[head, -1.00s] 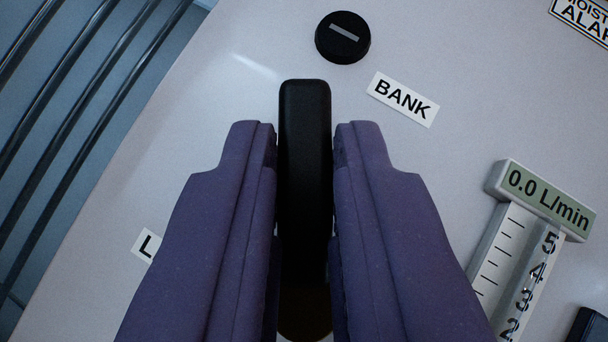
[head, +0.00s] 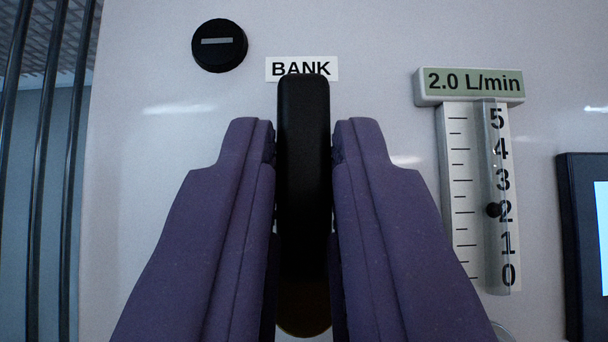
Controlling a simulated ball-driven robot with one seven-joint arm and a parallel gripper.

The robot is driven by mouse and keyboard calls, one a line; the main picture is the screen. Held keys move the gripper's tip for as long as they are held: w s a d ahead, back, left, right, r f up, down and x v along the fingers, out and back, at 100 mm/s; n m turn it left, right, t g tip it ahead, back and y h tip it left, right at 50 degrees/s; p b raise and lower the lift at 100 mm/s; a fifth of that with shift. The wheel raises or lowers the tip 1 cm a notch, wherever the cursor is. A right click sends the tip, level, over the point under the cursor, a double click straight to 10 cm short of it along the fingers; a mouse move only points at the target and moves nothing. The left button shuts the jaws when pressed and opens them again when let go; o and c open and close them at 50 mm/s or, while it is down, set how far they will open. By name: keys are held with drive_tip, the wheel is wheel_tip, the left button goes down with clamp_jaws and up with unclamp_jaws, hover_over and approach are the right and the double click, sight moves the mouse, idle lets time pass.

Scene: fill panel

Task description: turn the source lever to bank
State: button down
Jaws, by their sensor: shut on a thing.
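The black source lever (head: 303,180) stands upright in the picture between my gripper's fingers. Its tip points at the white BANK label (head: 303,68) and covers the lower edge of the lettering. My gripper (head: 303,150) has its two purple fingers closed on the lever's sides. The lever's lower part and pivot are mostly hidden between the fingers.
A flowmeter (head: 475,195) at the right has a display (head: 470,82) reading 2.0 L/min, with its float near 2. A black round knob (head: 219,45) is at upper left. A dark-framed screen (head: 585,240) is at the right edge. Dark pipes (head: 45,160) run at the left.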

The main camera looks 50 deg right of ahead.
drive_tip(key=shift+w+d+f, duration=0.1)
drive_tip(key=shift+f, duration=0.15)
drive_tip(key=c, duration=1.1)
unclamp_jaws()
drive_tip(key=shift+w+d, duration=0.1)
drive_tip(key=shift+d, duration=0.05)
drive_tip(key=shift+r, duration=0.1)
drive_tip(key=v, duration=0.8)
drive_tip(key=shift+b, duration=0.4)
